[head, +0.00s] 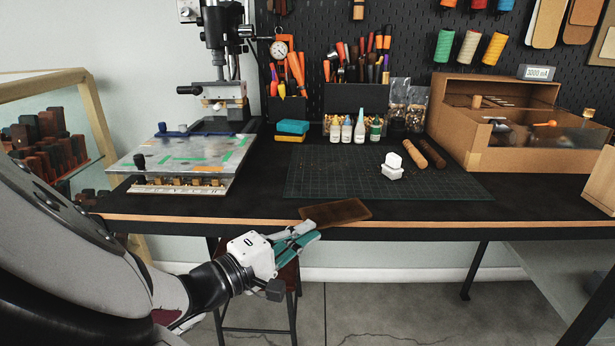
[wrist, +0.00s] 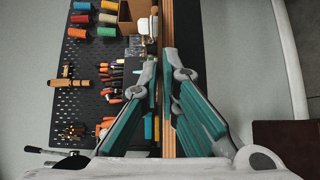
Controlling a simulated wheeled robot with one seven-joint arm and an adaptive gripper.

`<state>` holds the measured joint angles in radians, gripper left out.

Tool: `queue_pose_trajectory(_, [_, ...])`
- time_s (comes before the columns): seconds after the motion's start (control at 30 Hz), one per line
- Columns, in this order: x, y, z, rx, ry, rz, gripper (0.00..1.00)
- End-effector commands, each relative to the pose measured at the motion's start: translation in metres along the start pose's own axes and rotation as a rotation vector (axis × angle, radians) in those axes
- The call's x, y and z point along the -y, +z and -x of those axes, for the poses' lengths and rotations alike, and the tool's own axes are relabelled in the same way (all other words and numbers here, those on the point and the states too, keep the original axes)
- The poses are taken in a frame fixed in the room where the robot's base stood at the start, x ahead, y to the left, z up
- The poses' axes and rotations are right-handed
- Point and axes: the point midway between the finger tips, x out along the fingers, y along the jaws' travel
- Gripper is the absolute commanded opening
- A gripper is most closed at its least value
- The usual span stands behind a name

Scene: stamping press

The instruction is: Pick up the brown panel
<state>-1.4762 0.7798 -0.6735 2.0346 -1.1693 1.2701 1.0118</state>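The brown panel (head: 337,213) is a thin, flat, dark brown rectangle. It lies at the front of the black worktable (head: 430,208), with its near side at or slightly over the front edge. My gripper (head: 316,230) is just in front of the table edge, close to the panel's near left side, fingers pointing toward the table. In the wrist view my gripper (wrist: 161,58) has its teal fingers apart with a narrow gap; the table's wooden edge shows between them. I see nothing held. The panel cannot be made out clearly in the wrist view.
A stamping press (head: 218,95) and a plate (head: 180,158) stand at left. A wooden box (head: 480,150) stands at right. A dark red stool (head: 284,278) is below the gripper.

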Motion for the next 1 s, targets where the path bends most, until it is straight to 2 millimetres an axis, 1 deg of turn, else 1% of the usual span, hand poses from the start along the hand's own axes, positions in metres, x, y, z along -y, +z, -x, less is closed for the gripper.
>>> queue_pose_trajectory(0.17, [0.0, 0.0, 0.0, 0.0, 0.0, 0.0, 0.0])
queue_pose_trajectory(0.23, [-0.004, 0.0, 0.0, 0.0, 0.0, 0.0, 0.0])
queue_pose_trajectory(0.4, [-0.022, 0.001, 0.001, 0.0, -0.001, -0.001, 0.0])
queue_pose_trajectory(0.47, [-0.027, 0.0, 0.001, 0.0, -0.001, -0.001, 0.0])
queue_pose_trajectory(0.73, [-0.025, 0.0, 0.001, -0.001, 0.0, 0.0, 0.0])
queue_pose_trajectory(0.87, [-0.031, -0.001, 0.012, -0.003, 0.0, 0.0, 0.0])
queue_pose_trajectory(1.0, [-0.038, 0.0, 0.03, -0.003, -0.001, 0.001, 0.0])
